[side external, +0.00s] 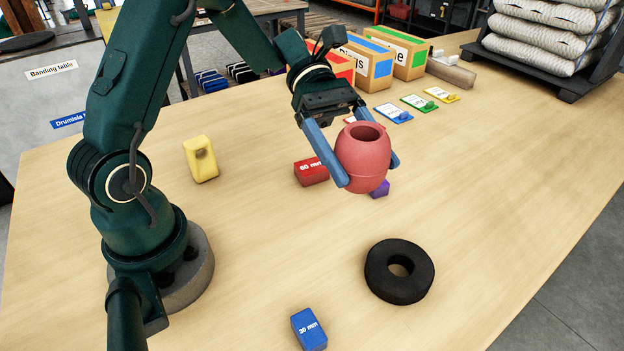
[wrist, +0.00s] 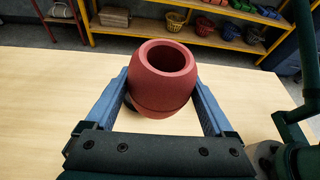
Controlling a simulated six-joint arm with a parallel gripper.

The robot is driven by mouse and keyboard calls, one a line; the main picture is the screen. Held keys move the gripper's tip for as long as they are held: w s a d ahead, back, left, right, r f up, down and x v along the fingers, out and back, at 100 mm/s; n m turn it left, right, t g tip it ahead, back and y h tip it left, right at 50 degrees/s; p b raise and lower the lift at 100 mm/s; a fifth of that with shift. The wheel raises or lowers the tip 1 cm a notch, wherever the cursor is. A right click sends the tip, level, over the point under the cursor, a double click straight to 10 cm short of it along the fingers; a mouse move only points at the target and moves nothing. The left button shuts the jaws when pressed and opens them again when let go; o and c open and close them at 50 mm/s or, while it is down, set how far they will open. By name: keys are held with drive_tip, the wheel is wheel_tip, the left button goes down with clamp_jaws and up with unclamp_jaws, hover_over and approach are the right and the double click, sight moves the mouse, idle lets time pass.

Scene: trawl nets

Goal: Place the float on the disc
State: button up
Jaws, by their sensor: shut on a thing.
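The float is a red, barrel-shaped piece with a hole through its top (side external: 362,160). My gripper (side external: 366,170) is shut on it, one blue finger on each side, and holds it above the table. In the wrist view the float (wrist: 162,88) sits between the two fingers (wrist: 165,95), its hole facing up. The disc (side external: 376,283) is a black ring with a centre hole, lying flat on the table in front of the float and apart from it. In the wrist view a small dark part shows behind the float; I cannot tell what it is.
A red 60 mm block (side external: 311,172) and a purple block (side external: 380,190) lie near the float. A yellow block (side external: 201,159) stands left, a blue 30 mm block (side external: 309,329) in front. Boxes (side external: 366,65) and coloured cards (side external: 418,103) are at the back. Table around the disc is clear.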

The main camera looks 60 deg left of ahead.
drive_tip(key=shift+w+a+r+n+t, duration=0.2)
drive_tip(key=shift+w+a+n+t, duration=0.3)
drive_tip(key=shift+w+t, duration=0.1)
drive_tip(key=shift+w+a+r+n+t, duration=0.15)
drive_tip(key=shift+w+a+n+t, duration=0.35)
drive_tip(key=shift+w, duration=0.05)
drive_tip(key=shift+w+d+f, duration=0.15)
drive_tip(key=shift+d+f, duration=0.05)
drive_tip(key=shift+d, duration=0.05)
hover_over(401, 265)
wheel_tip(401, 265, down, 6)
drive_tip(key=shift+a+f, duration=0.1)
drive_tip(key=shift+f, duration=2.2)
drive_tip(key=o, duration=1.1)
drive_tip(key=shift+f, duration=0.1)
